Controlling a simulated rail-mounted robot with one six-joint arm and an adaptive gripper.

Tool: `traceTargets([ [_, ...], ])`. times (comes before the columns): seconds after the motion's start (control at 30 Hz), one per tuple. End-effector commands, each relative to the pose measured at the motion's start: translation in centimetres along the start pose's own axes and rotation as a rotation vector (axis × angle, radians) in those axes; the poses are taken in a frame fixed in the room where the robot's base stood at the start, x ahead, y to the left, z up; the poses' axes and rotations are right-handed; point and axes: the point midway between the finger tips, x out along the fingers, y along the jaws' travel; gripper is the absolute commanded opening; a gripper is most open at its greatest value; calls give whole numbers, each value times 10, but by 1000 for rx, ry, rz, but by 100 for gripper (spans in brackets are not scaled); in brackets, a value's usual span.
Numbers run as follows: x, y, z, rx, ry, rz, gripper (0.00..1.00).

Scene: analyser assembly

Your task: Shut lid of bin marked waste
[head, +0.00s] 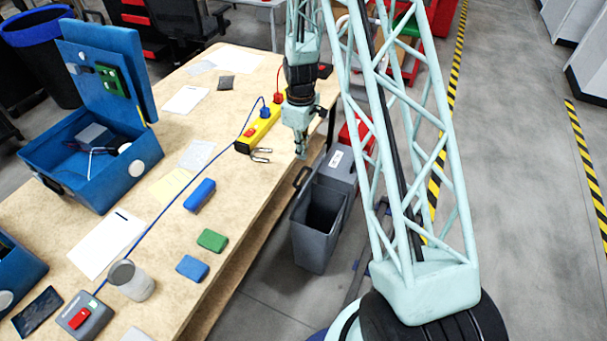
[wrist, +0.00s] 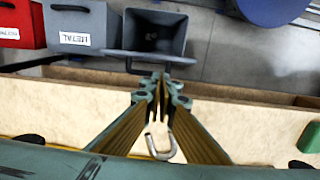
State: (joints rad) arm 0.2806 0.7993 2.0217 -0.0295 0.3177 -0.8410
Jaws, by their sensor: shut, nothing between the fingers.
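An open grey bin (head: 317,238) stands on the floor beside the table's right edge. In the wrist view I look down into this bin (wrist: 152,38). Its lid (wrist: 150,57) stands up on the table side, almost edge-on to the wrist camera, with a dark handle (head: 301,177). No marking shows on this bin, so I cannot read whether it says waste. My gripper (head: 301,154) is shut and empty, above the table edge near the raised lid. In the wrist view the fingertips (wrist: 162,82) overlap the handle area; I cannot tell if they touch.
A closed grey bin marked METAL (wrist: 78,28) and a red bin (wrist: 18,22) stand in the same row. The table (head: 255,205) holds a yellow power strip (head: 260,128), a U-shaped metal piece (head: 262,155), an open blue case (head: 90,160) and coloured blocks. Floor right of the bins is partly clear.

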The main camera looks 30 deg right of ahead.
Motion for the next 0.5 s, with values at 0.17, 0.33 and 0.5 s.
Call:
traceTargets([
  [0.17,19,4,2,-14,-5,-6,0],
  [0.33,26,5,3,-19,-7,-8,0],
  [0.5,26,5,3,-19,-6,-8,0],
])
